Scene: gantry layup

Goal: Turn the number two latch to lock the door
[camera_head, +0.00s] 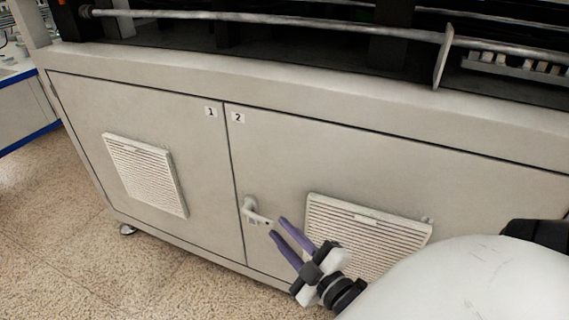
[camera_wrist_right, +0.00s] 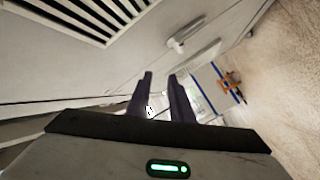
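The number two door (camera_head: 280,150) is a beige cabinet panel with a "2" label (camera_head: 238,118) at its upper left corner. Its latch (camera_head: 251,206) is a small pale handle near the door's left edge, slanting down to the right. My right gripper (camera_head: 277,226) is just right of and below the latch, its two purple fingers apart with nothing between them. In the right wrist view the fingers (camera_wrist_right: 160,76) are also parted, and the pale latch (camera_wrist_right: 178,43) shows beyond them. I cannot tell whether a fingertip touches it. My left gripper is not in view.
Door one (camera_head: 90,110) with its vent (camera_head: 146,174) is on the left. Door two's vent (camera_head: 370,230) lies behind my right gripper. A ledge (camera_head: 300,90) runs above the doors, with a rail (camera_head: 300,22) over it. The speckled floor (camera_head: 60,230) at left is clear.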

